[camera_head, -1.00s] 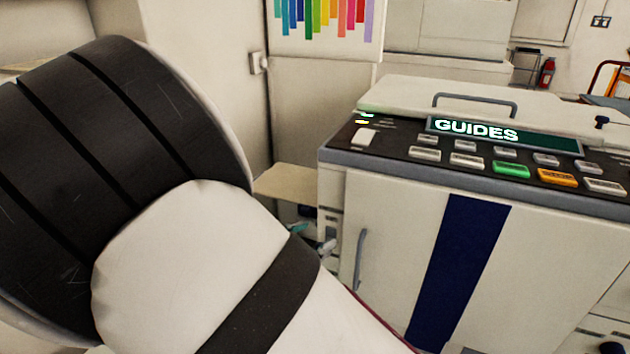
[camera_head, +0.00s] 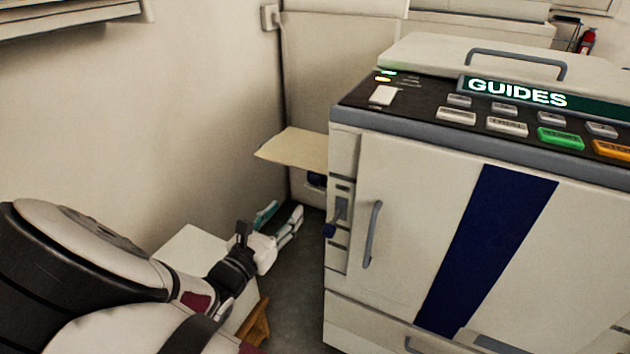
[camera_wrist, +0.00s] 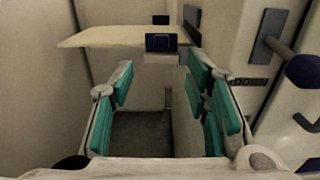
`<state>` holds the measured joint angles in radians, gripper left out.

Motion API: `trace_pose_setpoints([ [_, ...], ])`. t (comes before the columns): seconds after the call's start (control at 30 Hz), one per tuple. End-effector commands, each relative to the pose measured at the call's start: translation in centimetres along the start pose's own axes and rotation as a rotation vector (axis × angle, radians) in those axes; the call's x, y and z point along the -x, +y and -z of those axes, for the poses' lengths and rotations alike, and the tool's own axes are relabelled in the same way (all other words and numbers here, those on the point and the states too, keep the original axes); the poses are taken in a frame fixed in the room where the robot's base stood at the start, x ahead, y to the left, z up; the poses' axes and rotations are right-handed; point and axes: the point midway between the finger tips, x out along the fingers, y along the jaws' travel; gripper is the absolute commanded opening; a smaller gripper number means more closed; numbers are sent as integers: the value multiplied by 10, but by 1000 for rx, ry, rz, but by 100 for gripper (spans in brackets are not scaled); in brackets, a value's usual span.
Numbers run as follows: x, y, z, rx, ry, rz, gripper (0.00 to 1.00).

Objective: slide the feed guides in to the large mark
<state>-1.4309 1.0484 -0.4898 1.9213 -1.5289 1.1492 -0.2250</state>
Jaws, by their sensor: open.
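The machine's feed tray (camera_head: 300,146) is a cream shelf sticking out from its left side. In the wrist view the tray (camera_wrist: 95,38) is ahead, near the top. No size marks are readable. My gripper (camera_wrist: 160,80) is open with teal pads apart and nothing between them, below and short of the near block. In the head view my gripper (camera_head: 280,222) is low, left of the machine.
The machine (camera_head: 420,200) has a lit display (camera_head: 520,93) reading GUIDES and several buttons. A lever with a dark blue knob (camera_wrist: 303,72) is on its side, right of my gripper. A white box (camera_head: 195,250) stands behind my arm. A wall is on the left.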

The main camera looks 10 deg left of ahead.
Motion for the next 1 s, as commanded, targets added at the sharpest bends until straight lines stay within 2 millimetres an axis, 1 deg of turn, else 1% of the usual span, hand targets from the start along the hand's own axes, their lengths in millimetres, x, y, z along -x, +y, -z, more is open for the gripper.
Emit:
trace_pose_setpoints([
  [0.17,-28,-2,1,-1,-2,6,43],
  [0.5,-94,-2,2,-1,-1,6,43],
  [0.6,-109,-2,1,-1,-1,5,43],
  [0.7,-121,-2,1,-1,-1,4,43],
  [0.8,-128,-2,0,-1,0,3,43],
  [1.0,-133,-2,0,0,-1,4,43],
])
